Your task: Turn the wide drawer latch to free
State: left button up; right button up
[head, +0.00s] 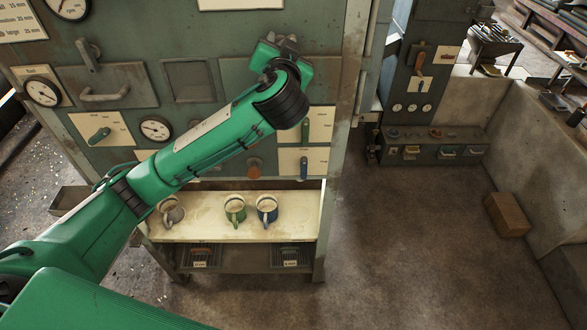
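The wide drawer (128,78) is a grey front with a bar handle (104,96), at the upper left of the green cabinet in the head view. A grey turning latch (87,55) sits at the drawer's top edge, its lever standing nearly upright and slightly tilted. The drawer looks shut. My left gripper (284,42) is at the cabinet's upper right, well to the right of the latch and apart from it. The wrist hides most of it, so its fingers cannot be made out. My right gripper is not in view.
Gauges (43,91) and lever plates (100,128) surround the drawer. A square recess (188,80) lies between drawer and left gripper. Below, a pale shelf (215,226) holds several mugs. A low drawer unit (432,146) and a brown box (508,214) stand right; the floor between is clear.

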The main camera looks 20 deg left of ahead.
pick_arm(q)
jog(key=shift+a+r+n+p, duration=0.15)
jog(key=shift+r+n+p, duration=0.25)
jog(key=shift+n+p, duration=1.05)
jog(key=shift+s+d+f+m+b, duration=0.35)
jog(key=shift+s+f+b, duration=0.3)
jog(key=shift+s+f, duration=0.1)
jog(key=b+v, duration=0.6)
jog(key=v, duration=0.6)
jog(key=w+f+m+g+h+b, duration=0.1)
jog(key=w+f, duration=0.4)
jog(key=f, duration=1.2)
jog(key=w+f+m+g+h+b, duration=0.1)
jog(key=w+f+g, duration=0.4)
jog(key=f, duration=1.2)
jog(key=shift+w+a+f+m+b, duration=0.2)
jog(key=shift+w+a+m+b, duration=0.25)
jog(key=shift+b, duration=0.8)
jog(key=shift+d, duration=0.1)
